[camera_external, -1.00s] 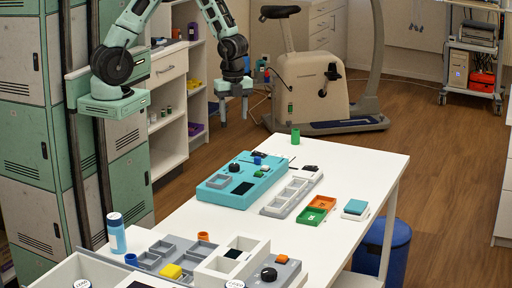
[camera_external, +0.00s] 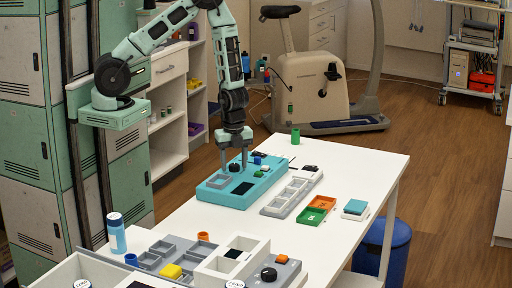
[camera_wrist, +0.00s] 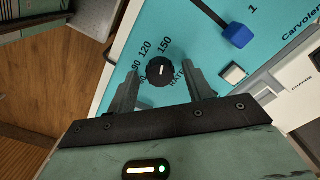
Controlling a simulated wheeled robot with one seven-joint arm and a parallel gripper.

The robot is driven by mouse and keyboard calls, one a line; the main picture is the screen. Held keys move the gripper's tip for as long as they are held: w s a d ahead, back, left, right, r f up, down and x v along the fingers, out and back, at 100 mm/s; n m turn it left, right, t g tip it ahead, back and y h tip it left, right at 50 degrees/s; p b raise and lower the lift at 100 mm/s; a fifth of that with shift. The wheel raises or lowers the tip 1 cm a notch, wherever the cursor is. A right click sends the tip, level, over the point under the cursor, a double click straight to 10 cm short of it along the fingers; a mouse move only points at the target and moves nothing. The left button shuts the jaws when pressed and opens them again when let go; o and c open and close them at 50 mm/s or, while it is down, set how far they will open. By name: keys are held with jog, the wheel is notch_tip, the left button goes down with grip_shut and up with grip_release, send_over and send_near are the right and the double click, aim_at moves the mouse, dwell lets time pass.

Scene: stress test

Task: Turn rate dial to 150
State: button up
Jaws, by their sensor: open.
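The teal device (camera_external: 262,181) lies on the white table, and its panel (camera_wrist: 218,18) fills much of the wrist view. The black round rate dial (camera_wrist: 160,71) has a white pointer mark and printed numbers including 90, 120 and 150 around it. The mark points up in the wrist picture, roughly toward 150; the exact setting is hard to tell. My gripper (camera_wrist: 164,76) is open, with one finger on each side of the dial and gaps between. In the external view my gripper (camera_external: 234,165) points down over the device's far left part.
On the panel, a blue slider knob (camera_wrist: 236,35) and a white button (camera_wrist: 233,74) are close to the right finger. A grey tray (camera_external: 285,203) lies beside the device. Green (camera_external: 308,215) and orange (camera_external: 323,202) trays lie farther right.

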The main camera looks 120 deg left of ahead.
aim_at(234, 165)
jog(key=shift+f, duration=0.1)
jog(key=c, duration=1)
jog(key=shift+n, duration=0.7)
jog(key=o, duration=1)
notch_tip(234, 165, up, 18)
jog(key=p, duration=0.3)
jog(key=shift+f, duration=0.25)
